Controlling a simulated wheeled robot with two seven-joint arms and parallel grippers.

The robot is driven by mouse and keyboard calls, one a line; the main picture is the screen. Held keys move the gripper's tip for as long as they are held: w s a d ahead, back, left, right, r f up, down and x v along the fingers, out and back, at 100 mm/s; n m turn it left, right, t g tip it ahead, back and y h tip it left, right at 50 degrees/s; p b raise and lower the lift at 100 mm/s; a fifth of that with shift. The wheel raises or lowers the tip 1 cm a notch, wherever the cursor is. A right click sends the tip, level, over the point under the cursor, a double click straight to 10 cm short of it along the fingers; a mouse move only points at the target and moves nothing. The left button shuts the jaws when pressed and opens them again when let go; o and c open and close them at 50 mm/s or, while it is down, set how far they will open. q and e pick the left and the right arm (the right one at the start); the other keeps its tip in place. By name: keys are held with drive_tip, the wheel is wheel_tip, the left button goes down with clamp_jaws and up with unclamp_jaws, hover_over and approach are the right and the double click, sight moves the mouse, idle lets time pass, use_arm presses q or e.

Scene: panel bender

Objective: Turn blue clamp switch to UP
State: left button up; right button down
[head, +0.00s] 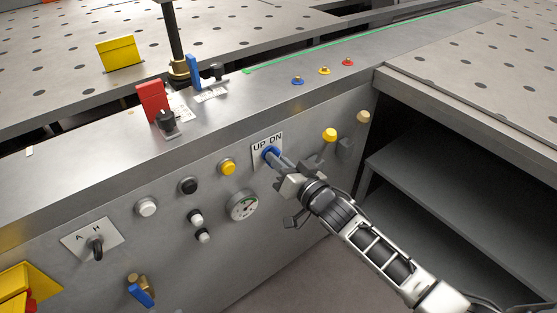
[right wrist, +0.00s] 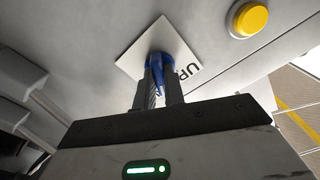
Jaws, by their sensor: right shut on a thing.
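The blue clamp switch (head: 269,153) sits on a white plate (head: 278,139) marked UP and DN on the front of the grey panel. My right gripper (head: 276,161) reaches it from the lower right and is shut on its knob. In the right wrist view the blue switch (right wrist: 157,62) shows between the two fingers, which hide much of it. The letters UP show at the plate's right side there; which way the switch points cannot be told. My left gripper is not in view.
A yellow button (head: 228,167) and a round gauge (head: 242,206) are left of the switch. Yellow-knobbed levers (head: 330,135) stand close on the right. Open shelves (head: 450,180) lie to the right.

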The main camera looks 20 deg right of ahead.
drive_tip(key=n+p, duration=0.1)
drive_tip(key=n, duration=1)
drive_tip(key=shift+a+n, duration=0.1)
drive_tip(key=shift+n, duration=0.2)
idle(0.6)
drive_tip(key=c, duration=1.5)
unclamp_jaws()
drive_tip(key=shift+s, duration=0.15)
drive_tip(key=v, duration=1.5)
drive_tip(key=shift+s+r, duration=0.1)
drive_tip(key=shift+s, duration=0.25)
